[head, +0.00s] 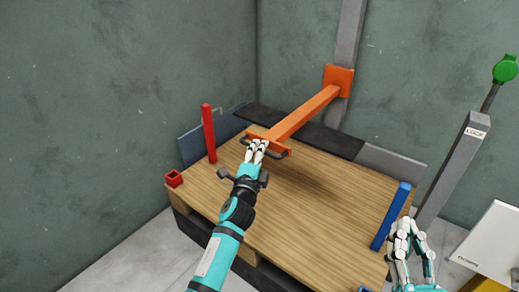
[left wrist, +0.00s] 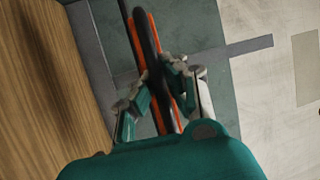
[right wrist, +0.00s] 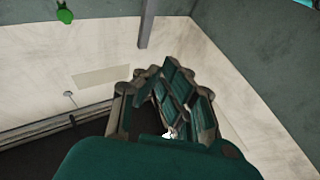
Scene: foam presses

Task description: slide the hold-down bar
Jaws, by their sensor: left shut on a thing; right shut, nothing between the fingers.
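The orange hold-down bar (head: 303,114) reaches out over the wooden table from an orange bracket (head: 339,80) on a grey post (head: 347,45). A dark handle (head: 277,152) runs along its near crosspiece. My left gripper (head: 258,147) is shut on the handle. In the left wrist view the dark handle (left wrist: 146,35) passes between the fingers, with orange parts of the bar behind it. My right gripper (head: 410,232) is shut and empty at the lower right, beside the table; its curled fingers also show in the right wrist view (right wrist: 170,100).
A red post (head: 208,134) and a small red block (head: 174,179) stand at the table's left side. A blue post (head: 391,217) stands at its right edge. A grey lever post (head: 455,165) with a green knob (head: 505,68) is at right. The table's middle is clear.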

